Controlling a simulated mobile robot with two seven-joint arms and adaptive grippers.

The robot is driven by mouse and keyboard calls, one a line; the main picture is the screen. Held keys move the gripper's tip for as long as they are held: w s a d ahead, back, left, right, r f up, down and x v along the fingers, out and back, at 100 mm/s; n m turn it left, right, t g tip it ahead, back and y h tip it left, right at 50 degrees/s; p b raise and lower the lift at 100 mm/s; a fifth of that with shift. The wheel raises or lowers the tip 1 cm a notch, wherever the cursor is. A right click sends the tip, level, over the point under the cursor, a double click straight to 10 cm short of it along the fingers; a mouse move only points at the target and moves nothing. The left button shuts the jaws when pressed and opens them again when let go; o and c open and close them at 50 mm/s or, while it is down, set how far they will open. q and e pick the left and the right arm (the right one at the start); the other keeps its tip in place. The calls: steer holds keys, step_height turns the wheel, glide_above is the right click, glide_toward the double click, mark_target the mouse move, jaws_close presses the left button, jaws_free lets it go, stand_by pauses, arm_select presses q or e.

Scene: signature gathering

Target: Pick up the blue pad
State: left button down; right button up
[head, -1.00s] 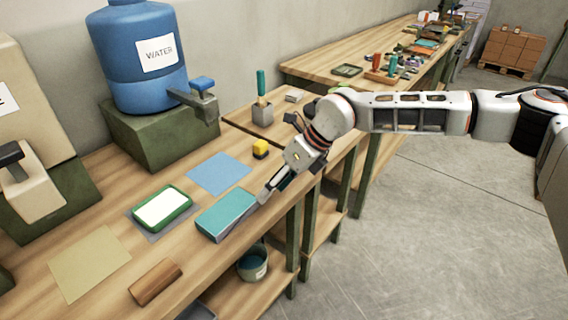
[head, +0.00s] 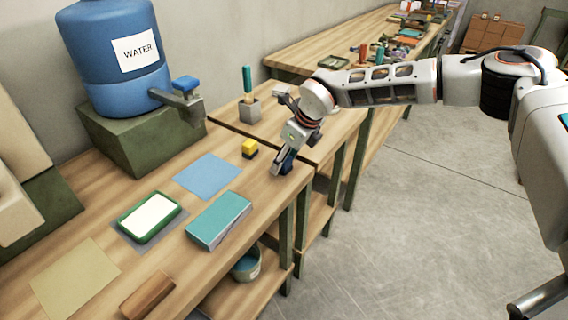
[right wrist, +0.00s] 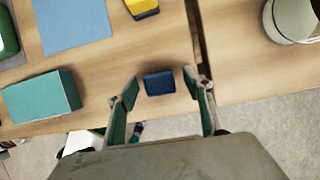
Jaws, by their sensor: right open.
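A small dark blue pad (right wrist: 159,83) lies on the wooden table near its front edge, in the right wrist view. In the head view the blue pad (head: 288,160) is partly hidden by my right gripper (head: 283,166). The right gripper (right wrist: 163,95) is open and empty. Its two fingers stand on either side of the pad with gaps showing; I cannot tell its exact height above the table. My left gripper is not in view.
A teal box (head: 219,222) lies left of the gripper along the front edge. A yellow block with a dark base (head: 249,148), a light blue sheet (head: 207,175), a green-framed pad (head: 150,217) and a grey cup (head: 250,112) stand nearby. A seam runs between tables.

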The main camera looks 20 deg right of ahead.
steer(key=shift+w+a+f, duration=0.1)
steer(key=shift+f, duration=0.35)
steer(key=c, duration=1.1)
steer(key=shift+r, duration=0.2)
step_height(320, 180, up, 20)
steer(key=shift+f+b, duration=0.15)
steer(key=shift+b, duration=0.2)
